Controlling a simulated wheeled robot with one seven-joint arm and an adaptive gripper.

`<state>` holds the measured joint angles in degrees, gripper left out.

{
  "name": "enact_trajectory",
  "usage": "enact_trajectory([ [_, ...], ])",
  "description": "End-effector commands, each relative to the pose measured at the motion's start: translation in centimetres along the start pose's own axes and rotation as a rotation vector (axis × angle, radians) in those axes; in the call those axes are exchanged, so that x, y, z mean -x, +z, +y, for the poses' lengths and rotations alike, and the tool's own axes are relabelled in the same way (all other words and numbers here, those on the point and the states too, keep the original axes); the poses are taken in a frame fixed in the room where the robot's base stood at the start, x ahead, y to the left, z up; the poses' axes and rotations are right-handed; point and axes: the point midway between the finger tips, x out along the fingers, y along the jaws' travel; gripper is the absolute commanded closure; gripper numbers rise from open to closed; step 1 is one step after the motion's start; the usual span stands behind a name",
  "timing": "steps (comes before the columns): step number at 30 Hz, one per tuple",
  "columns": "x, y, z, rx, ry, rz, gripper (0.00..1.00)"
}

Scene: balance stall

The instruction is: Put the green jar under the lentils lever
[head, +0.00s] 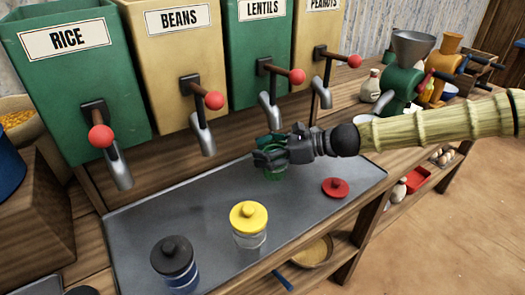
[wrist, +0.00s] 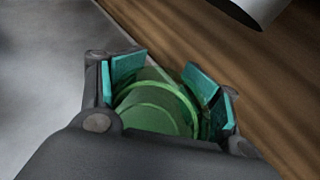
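The green jar (head: 273,174) is at the back of the grey metal tray, below the green lentils bin (head: 258,45) and mostly hidden by my gripper (head: 268,158). In the wrist view the round green jar (wrist: 155,110) fills the space between the teal finger pads of my gripper (wrist: 165,85). No clear gap shows on either side, so my gripper looks shut on it. The lentils lever (head: 285,73) has a red knob, and its metal spout (head: 268,110) hangs just above my gripper. I cannot tell whether the jar touches the tray.
On the tray (head: 140,225) stand a jar with a yellow lid (head: 248,217) and a blue jar with a black lid (head: 175,262). A red lid (head: 335,187) lies to the right. Rice (head: 65,85), beans (head: 180,60) and peanuts bins flank the lentils bin. Grinders stand farther right.

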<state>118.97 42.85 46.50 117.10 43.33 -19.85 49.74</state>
Motion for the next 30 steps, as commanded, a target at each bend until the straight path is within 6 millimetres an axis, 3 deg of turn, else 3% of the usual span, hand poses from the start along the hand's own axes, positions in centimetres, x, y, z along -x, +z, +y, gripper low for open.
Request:
enact_trajectory([
  [1,0.0,0.0,0.0,0.000,0.000,0.000,0.32],
  [3,0.0,0.0,0.0,0.000,0.000,0.000,0.19],
  [4,0.0,0.0,0.0,0.000,0.000,0.000,0.17],
  [17,0.4,0.3,0.0,0.000,-0.001,0.000,0.17],
  [30,6.5,0.4,0.0,0.001,-0.002,0.000,0.17],
])
